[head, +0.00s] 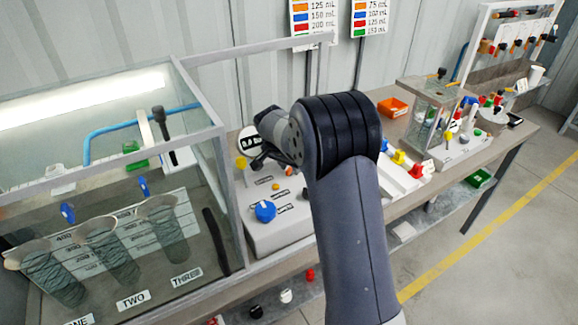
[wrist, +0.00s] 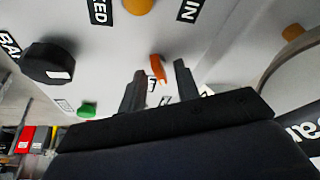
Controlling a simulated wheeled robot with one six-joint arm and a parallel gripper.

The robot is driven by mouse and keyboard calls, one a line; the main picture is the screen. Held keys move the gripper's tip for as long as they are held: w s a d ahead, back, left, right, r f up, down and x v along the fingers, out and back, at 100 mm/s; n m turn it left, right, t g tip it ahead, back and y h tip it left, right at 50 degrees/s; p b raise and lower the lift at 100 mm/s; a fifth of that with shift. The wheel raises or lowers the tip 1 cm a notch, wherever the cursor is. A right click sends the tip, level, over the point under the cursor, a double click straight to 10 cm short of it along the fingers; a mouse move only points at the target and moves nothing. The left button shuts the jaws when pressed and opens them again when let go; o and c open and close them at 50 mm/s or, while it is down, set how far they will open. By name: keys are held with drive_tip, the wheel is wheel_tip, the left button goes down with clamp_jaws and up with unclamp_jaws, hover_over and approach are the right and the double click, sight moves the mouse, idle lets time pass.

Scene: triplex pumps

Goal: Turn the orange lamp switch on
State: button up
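The orange lamp switch (wrist: 157,67) is a small orange lever on the light grey panel in the wrist view. My gripper (wrist: 160,70) is open, with one dark finger on each side of the switch and a visible gap to each. Part of a label shows just below the switch between the fingers. In the head view my gripper (head: 262,162) is over the back of the control panel (head: 262,238), mostly hidden by my wrist. I cannot tell which small orange part there is the switch.
A black knob (wrist: 48,62), a green part (wrist: 87,109) and an orange round part (wrist: 138,5) are around the switch. A blue knob (head: 265,211) sits on the panel's front. A glass tank (head: 215,150) stands close at left; an orange bin (head: 393,108) is behind right.

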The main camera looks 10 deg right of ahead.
drive_tip(key=b+v, duration=0.1)
drive_tip(key=v, duration=0.9)
drive_tip(key=shift+r, duration=0.4)
drive_tip(key=p+x, duration=0.1)
drive_tip(key=x, duration=0.9)
drive_tip(key=shift+f, duration=0.35)
drive_tip(key=shift+r+p, duration=0.1)
drive_tip(key=shift+p, duration=0.5)
drive_tip(key=shift+n+y+p, duration=0.3)
drive_tip(key=shift+n+p, duration=0.2)
drive_tip(key=shift+n, duration=0.1)
